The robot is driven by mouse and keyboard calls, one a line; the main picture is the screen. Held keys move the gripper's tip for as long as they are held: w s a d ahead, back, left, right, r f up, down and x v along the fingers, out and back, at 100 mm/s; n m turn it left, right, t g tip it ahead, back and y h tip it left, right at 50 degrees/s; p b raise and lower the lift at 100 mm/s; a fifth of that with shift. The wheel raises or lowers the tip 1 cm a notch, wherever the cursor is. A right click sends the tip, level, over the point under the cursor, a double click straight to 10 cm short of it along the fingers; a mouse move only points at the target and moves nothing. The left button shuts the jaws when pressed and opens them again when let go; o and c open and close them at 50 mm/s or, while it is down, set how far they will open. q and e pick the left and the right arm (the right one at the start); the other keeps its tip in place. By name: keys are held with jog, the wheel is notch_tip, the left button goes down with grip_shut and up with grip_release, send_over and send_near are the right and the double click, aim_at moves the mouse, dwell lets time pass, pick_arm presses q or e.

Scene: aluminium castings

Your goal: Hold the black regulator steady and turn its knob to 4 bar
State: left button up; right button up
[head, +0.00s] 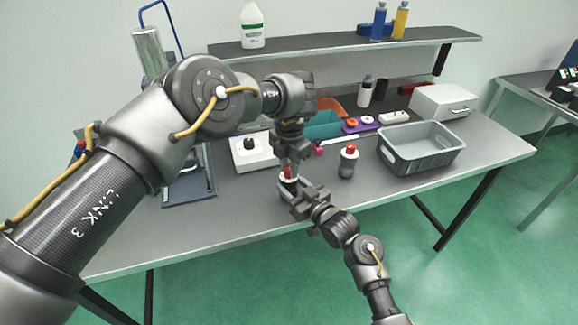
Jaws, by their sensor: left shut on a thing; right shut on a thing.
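The black regulator (285,186) stands on the table in the middle of the head view, with a white band and a red knob (288,171) on top. My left gripper (288,164) points down from above and is shut on the red knob. My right gripper (291,187) reaches in from the lower right and is shut on the regulator's dark body. The two grippers cover much of the regulator. Its gauge reading and any scale on the knob cannot be made out.
A second, greyer regulator (347,165) with a red knob stands to the right. A grey crate (449,158) lies beyond it. The front of the table is clear.

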pick_arm(q)
jog(key=m, duration=0.3)
jog(key=shift+m, duration=2)
jog(key=o, duration=1)
notch_tip(320, 180, up, 12)
pick_arm(e)
jog(key=o, duration=1.2)
